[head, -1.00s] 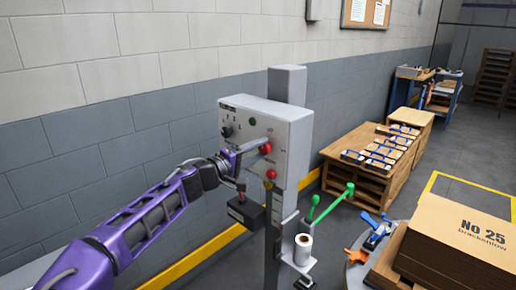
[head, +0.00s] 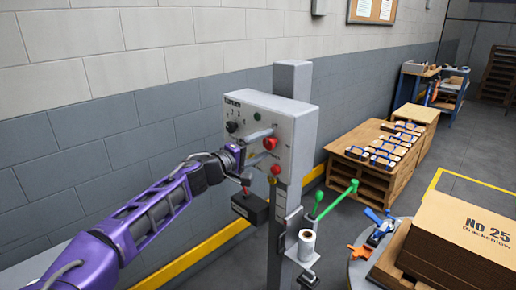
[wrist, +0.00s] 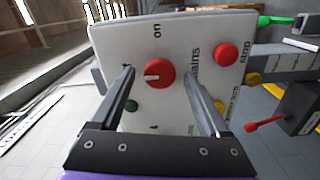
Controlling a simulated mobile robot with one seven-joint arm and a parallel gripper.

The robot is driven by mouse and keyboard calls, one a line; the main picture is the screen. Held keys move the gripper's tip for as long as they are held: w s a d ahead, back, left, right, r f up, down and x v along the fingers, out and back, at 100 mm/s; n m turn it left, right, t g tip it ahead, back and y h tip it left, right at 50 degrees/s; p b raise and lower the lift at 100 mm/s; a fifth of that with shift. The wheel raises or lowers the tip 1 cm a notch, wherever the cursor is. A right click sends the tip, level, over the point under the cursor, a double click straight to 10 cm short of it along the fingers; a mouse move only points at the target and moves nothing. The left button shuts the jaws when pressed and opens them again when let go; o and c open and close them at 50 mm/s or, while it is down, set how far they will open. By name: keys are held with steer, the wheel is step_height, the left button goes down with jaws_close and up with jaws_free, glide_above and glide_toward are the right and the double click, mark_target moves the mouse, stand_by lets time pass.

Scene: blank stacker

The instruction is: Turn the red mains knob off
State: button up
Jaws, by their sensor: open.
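The red mains knob (wrist: 160,73) is on the front of a pale grey control box (head: 303,150). In the wrist view it lies between my open fingers, a little beyond their tips, with a white mark on its left side. "On" is printed above it and "mains" to its right. My gripper (head: 266,146) is open in front of the box. In the head view its fingers lie above and below the knob (head: 270,143). Contact with the knob cannot be told. A second red button (wrist: 227,54), beside the word "stop", sits outside my right finger.
A green button (wrist: 131,105) is near my left finger. The box stands on a grey post (head: 291,75). A wooden bench (head: 365,165) and cardboard stack (head: 455,235) stand right.

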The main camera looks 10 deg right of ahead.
steer(key=v, duration=1.7)
steer(key=shift+s+a, duration=0.15)
steer(key=shift+r, duration=0.1)
